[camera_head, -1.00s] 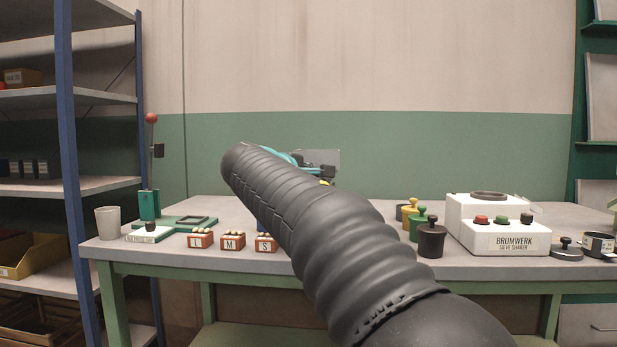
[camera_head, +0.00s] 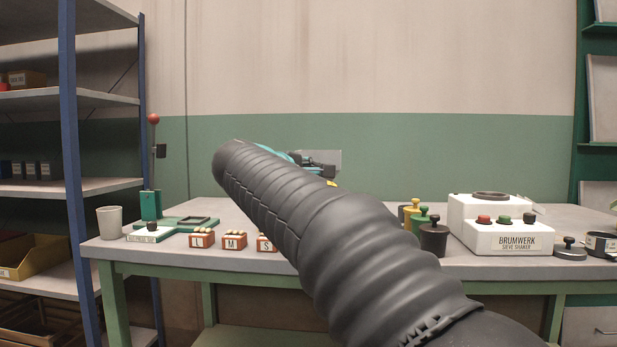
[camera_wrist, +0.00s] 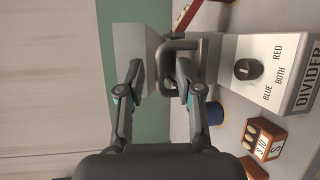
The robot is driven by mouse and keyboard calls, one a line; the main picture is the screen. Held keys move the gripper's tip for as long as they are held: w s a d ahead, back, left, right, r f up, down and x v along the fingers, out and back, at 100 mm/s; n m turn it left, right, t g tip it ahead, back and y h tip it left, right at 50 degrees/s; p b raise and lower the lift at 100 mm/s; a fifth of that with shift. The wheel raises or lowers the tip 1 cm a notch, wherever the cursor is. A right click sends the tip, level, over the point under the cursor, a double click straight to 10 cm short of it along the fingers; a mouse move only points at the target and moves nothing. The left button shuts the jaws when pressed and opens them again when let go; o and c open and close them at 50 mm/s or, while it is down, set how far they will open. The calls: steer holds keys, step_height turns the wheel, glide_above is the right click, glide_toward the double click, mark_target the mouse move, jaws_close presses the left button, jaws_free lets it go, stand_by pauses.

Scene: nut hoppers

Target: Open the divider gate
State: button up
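The divider unit (camera_wrist: 262,48) shows in the wrist view as a pale panel marked DIVIDER. Its dark knob (camera_wrist: 247,69) sits beside the words BLUE, BOTH and RED. A dark loop handle (camera_wrist: 183,44) stands out from the unit, next to a flat grey plate (camera_wrist: 133,42). My gripper (camera_wrist: 161,78) is open, with one finger on each side of the handle's near bar. I cannot tell whether either finger touches it. In the head view my arm hides most of the divider, and only part of my gripper (camera_head: 318,165) shows.
Small boxes marked L (camera_head: 201,241), M (camera_head: 234,241) and S (camera_head: 265,244) stand near the table's front edge. A sieve shaker (camera_head: 505,238) and several knobbed weights (camera_head: 433,240) stand to the right. A lever press (camera_head: 152,205) and a cup (camera_head: 110,222) stand left.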

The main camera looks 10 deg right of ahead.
steer(key=v, duration=1.1)
steer(key=shift+s+a, duration=0.2)
steer(key=shift+s, duration=0.05)
steer(key=a+f+g+y, duration=0.2)
steer(key=a+f+y, duration=0.2)
steer(key=f, duration=1)
steer(key=s+d+f+m+g+y+p, duration=0.1)
steer(key=s+f+g+y, duration=0.1)
steer(key=s+f, duration=0.4)
steer(key=s+d+f+m+g+y+p, duration=0.1)
steer(key=s+d+f+m, duration=0.4)
steer(key=s, duration=0.5)
steer(key=s+d+f+m+g+y+p, duration=0.1)
steer(key=s+d+f+m+y+p, duration=0.2)
steer(key=s, duration=0.8)
steer(key=shift+s+d+f+m+p, duration=0.3)
steer(key=shift+d+f+m+p, duration=0.7)
steer(key=shift+d+f+p, duration=0.5)
